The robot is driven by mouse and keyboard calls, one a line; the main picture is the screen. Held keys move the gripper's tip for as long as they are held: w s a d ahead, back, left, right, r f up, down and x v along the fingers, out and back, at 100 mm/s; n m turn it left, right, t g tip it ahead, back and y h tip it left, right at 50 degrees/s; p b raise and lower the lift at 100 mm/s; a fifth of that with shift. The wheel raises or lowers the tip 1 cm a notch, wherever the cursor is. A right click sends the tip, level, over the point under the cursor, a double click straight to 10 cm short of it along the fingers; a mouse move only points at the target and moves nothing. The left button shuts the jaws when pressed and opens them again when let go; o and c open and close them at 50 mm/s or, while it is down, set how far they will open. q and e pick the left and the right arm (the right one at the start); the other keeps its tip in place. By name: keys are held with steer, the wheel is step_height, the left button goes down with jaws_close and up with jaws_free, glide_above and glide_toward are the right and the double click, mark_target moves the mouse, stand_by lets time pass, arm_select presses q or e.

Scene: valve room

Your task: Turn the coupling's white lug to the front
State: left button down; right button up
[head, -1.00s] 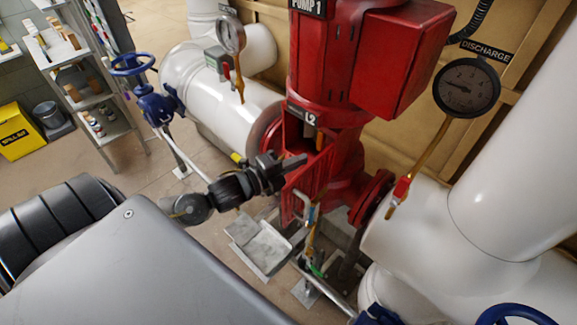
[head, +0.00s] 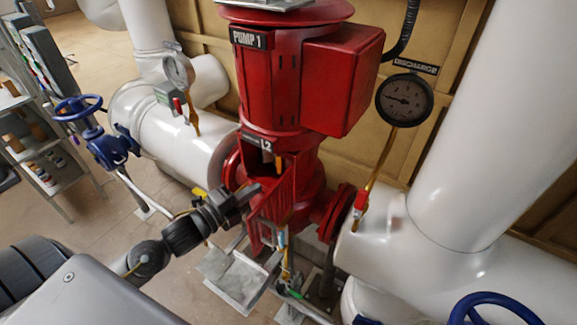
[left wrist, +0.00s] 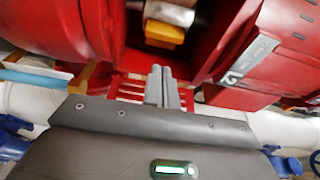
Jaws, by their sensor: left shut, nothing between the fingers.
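The red pump (head: 280,80) stands mid-view, with an open window (head: 257,158) in its side below the motor. Inside, part of the coupling shows as an orange-yellow block (head: 279,159). In the left wrist view the window holds a pale metal shaft part (left wrist: 172,14) with a yellow-orange block (left wrist: 164,33) below it. I cannot make out a white lug for certain. My left gripper (head: 254,189) is shut and empty, at the lower left of the window, pointing toward the pump. Its fingertips (left wrist: 163,72) show in the wrist view, below the block and apart from it. My right gripper is not in view.
White pipes (head: 450,130) crowd the right, with a discharge gauge (head: 404,99) and a blue handwheel (head: 495,308). Left are another blue handwheel valve (head: 80,108) and a shelf rack (head: 45,170). Thin tubing (head: 285,262) runs below the pump. Open floor (head: 100,220) lies left.

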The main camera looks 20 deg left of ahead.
arm_select(q)
steer(key=p+x, duration=0.5)
steer(key=x, duration=0.7)
steer(key=shift+w+d+r+p, duration=0.2)
steer(key=shift+w+p, duration=0.1)
steer(key=shift+w, duration=0.1)
steer(key=shift+w+d+f, duration=0.1)
steer(key=shift+w+d, duration=0.05)
steer(key=shift+w, duration=0.25)
